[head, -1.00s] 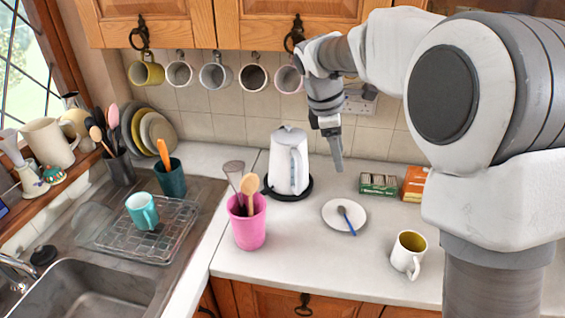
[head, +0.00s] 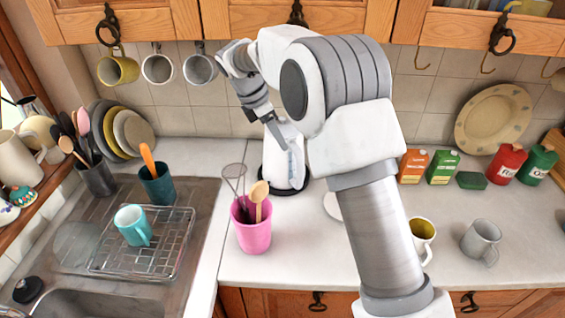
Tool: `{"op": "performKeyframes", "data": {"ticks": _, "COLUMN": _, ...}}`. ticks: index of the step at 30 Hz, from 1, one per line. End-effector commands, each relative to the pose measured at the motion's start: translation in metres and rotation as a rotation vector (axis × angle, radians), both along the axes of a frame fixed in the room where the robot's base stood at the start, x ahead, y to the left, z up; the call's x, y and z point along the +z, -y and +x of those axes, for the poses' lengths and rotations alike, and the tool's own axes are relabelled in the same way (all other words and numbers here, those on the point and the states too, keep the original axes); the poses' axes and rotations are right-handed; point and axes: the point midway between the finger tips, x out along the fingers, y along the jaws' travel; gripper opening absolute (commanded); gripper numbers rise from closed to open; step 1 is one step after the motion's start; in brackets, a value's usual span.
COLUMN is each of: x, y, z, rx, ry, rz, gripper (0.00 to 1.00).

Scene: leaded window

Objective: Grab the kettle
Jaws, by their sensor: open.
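The white kettle (head: 271,172) stands upright on its dark round base on the counter, near the tiled back wall. My arm hides its right part and my gripper covers some of its top. A pale strip, likely its handle or water window, shows on its right side. My gripper (head: 279,138) points downward in front of the kettle's upper part in the head view. Its fingers are small and seen from the side. I cannot tell whether they touch the kettle.
A pink pot (head: 252,236) with utensils stands close in front-left of the kettle. Mugs hang behind, including a yellow mug (head: 118,70). A drying rack (head: 180,262) is left.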

Motion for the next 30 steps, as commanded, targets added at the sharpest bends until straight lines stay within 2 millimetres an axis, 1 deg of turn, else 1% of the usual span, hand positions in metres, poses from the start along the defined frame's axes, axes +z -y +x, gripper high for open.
{"op": "performKeyframes", "data": {"ticks": 9, "x": -0.063, "y": 0.026, "z": 0.010, "rx": -0.003, "ry": -0.005, "rz": -0.002, "gripper": 0.65}}
{"op": "performKeyframes", "data": {"ticks": 12, "x": -0.081, "y": 0.032, "z": 0.013, "rx": -0.003, "ry": -0.004, "rz": -0.001, "gripper": 0.65}}
{"op": "performKeyframes", "data": {"ticks": 15, "x": -0.094, "y": 0.036, "z": 0.015, "rx": -0.002, "ry": -0.003, "rz": -0.001, "gripper": 0.65}}
{"op": "performKeyframes", "data": {"ticks": 23, "x": -0.111, "y": 0.043, "z": 0.018, "rx": -0.002, "ry": -0.003, "rz": -0.001, "gripper": 0.65}}
{"op": "performKeyframes", "data": {"ticks": 30, "x": -0.144, "y": 0.056, "z": 0.021, "rx": -0.003, "ry": -0.003, "rz": -0.001, "gripper": 0.65}}
